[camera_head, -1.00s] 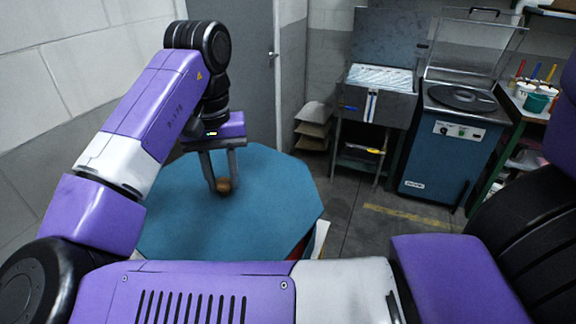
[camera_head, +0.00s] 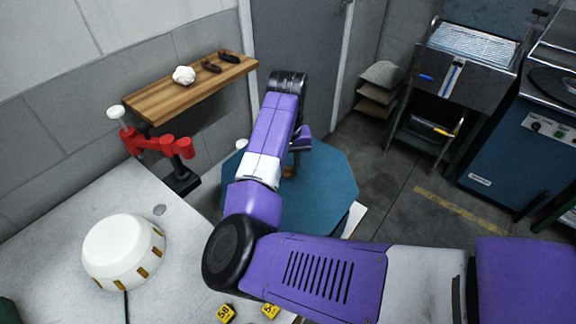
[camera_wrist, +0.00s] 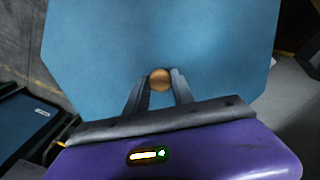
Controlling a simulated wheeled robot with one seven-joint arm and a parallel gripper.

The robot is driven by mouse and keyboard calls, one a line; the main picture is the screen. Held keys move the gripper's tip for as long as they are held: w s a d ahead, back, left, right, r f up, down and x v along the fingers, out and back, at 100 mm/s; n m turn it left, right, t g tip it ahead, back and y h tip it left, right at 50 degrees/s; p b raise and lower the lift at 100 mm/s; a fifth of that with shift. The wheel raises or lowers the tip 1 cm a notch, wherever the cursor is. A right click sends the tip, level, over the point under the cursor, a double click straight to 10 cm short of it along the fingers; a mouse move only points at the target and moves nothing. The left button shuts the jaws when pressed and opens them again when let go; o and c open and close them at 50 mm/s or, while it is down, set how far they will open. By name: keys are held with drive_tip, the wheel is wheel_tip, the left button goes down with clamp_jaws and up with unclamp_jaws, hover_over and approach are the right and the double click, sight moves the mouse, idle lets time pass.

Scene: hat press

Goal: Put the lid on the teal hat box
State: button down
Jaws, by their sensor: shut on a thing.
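The lid is a wide, flat teal octagon (camera_head: 328,190) with a small round brown knob (camera_wrist: 160,80) at its middle. My gripper (camera_wrist: 158,84) is shut on the knob, one finger on each side of it. In the head view my own arm covers part of the lid and most of the gripper; a bit of the knob shows. The lid appears held up, roughly level, beyond the near table.
A pale table (camera_head: 60,225) carries a white round form (camera_head: 122,248) and yellow tags (camera_head: 227,313). A red jointed stand (camera_head: 160,145) and a wooden wall shelf (camera_head: 185,88) are at the left. A steel cabinet (camera_head: 466,75) and a blue machine (camera_head: 515,150) stand right. Open floor lies between.

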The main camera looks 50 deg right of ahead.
sight(287, 180)
drive_tip(key=shift+f+b, duration=2.95)
drive_tip(key=shift+b, duration=0.25)
drive_tip(key=shift+f+b, duration=0.3)
drive_tip(key=shift+f, duration=0.8)
drive_tip(key=shift+f, duration=0.3)
drive_tip(key=c, duration=1)
unclamp_jaws()
drive_tip(key=shift+r, duration=0.15)
wheel_tip(287, 180, up, 8)
drive_tip(key=shift+f+p, duration=0.2)
drive_tip(key=shift+p, duration=0.1)
